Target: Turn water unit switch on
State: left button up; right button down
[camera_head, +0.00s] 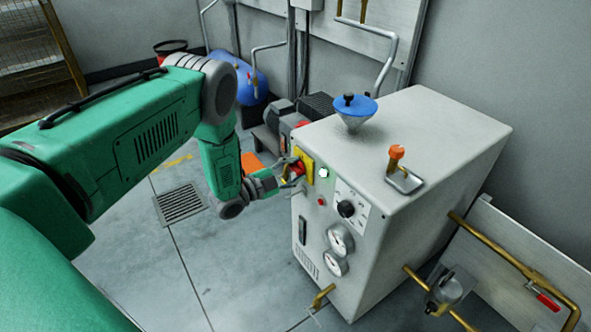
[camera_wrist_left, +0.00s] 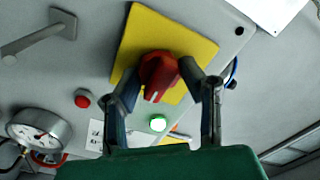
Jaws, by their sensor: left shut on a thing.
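The water unit (camera_head: 420,150) is a light grey box at the right of the head view. Its red rotary switch (camera_wrist_left: 160,74) sits on a yellow plate (camera_wrist_left: 197,38), both clear in the left wrist view. My left gripper (camera_wrist_left: 160,82) has its two fingers on either side of the red knob and is shut on it. In the head view the gripper (camera_head: 290,172) reaches the yellow plate (camera_head: 304,158) on the unit's left front face and partly hides the switch. A lit green lamp (camera_head: 324,173) is beside the plate; it also shows in the wrist view (camera_wrist_left: 158,124). My right gripper is not in view.
The unit's front also bears a black knob (camera_head: 347,209), gauges (camera_head: 340,238) and a small red button (camera_head: 321,201). A blue funnel (camera_head: 356,106) and an orange-topped lever (camera_head: 396,153) stand on top. Brass pipes (camera_head: 520,262) run at lower right.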

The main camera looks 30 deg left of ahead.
pick_arm(q)
jog(key=shift+s+f, duration=0.15)
jog(key=shift+f, duration=0.05)
jog(key=o, duration=1.1)
jog(key=shift+o, duration=0.2)
jog(key=shift+a, duration=0.15)
jog(key=v, duration=1.1)
jog(key=shift+s+a, duration=0.15)
jog(key=shift+s, duration=0.2)
jog(key=shift+f, duration=0.1)
